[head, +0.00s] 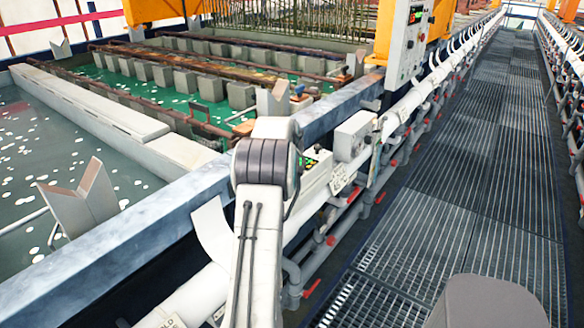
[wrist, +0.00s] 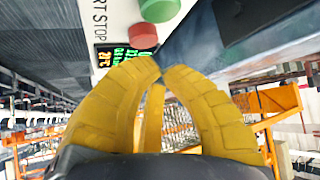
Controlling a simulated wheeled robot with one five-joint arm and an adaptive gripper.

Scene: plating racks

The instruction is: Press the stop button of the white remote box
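A dark display with green and orange digits (wrist: 118,56) lies below the lettering. My gripper (wrist: 166,68) has its yellow fingertips together and empty, just below the red button in the picture; I cannot tell the depth gap. In the head view the box (head: 318,172) is partly hidden behind my arm, which also hides my gripper.
Another pale box (head: 352,137) stands beyond on the same rail. A taller control panel (head: 405,45) hangs farther back. Grey pipes with red handles (head: 330,240) run below. The grated walkway (head: 450,190) at right is clear; tanks (head: 90,150) lie left.

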